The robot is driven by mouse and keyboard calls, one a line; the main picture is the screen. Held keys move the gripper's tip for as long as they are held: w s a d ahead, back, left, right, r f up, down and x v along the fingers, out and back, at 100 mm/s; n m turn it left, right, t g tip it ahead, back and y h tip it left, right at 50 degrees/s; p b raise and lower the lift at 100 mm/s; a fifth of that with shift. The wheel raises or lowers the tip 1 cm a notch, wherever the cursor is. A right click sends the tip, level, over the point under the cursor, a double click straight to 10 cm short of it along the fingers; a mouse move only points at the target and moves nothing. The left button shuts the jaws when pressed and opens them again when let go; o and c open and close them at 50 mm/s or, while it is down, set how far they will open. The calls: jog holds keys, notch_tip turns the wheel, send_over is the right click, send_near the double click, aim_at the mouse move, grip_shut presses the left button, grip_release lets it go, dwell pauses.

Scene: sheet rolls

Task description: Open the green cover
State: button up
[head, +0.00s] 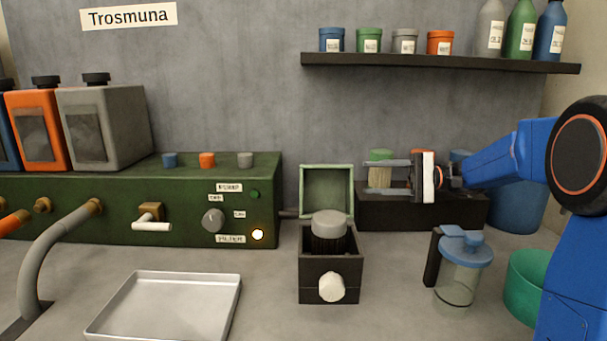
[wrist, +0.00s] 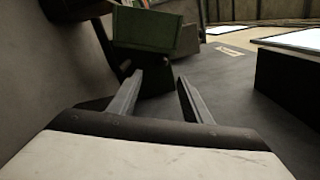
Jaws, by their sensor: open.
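The green cover (head: 327,168) stands raised at the back of a small dark box (head: 313,282), its hollow inner side facing the head camera. A grey-capped dark cylinder (head: 329,224) shows in the open box, hiding the cover's lower middle. My gripper (head: 368,177) is open and empty just right of the cover, its fingers pointing left. A gap shows between the fingertips and the cover. In the wrist view, a green block-like shape, seemingly the cover (wrist: 158,32), lies beyond the spread fingers.
A dark rack (head: 400,213) with coloured-topped items stands behind and below my gripper. A lidded clear jug (head: 459,283) and green bowl (head: 528,283) stand front right. A metal tray (head: 165,305) lies left; a green machine (head: 110,215) stands behind it.

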aim_at(309, 177)
jog(key=a, duration=1.7)
jog(key=shift+a, duration=0.25)
jog(key=shift+c, duration=0.7)
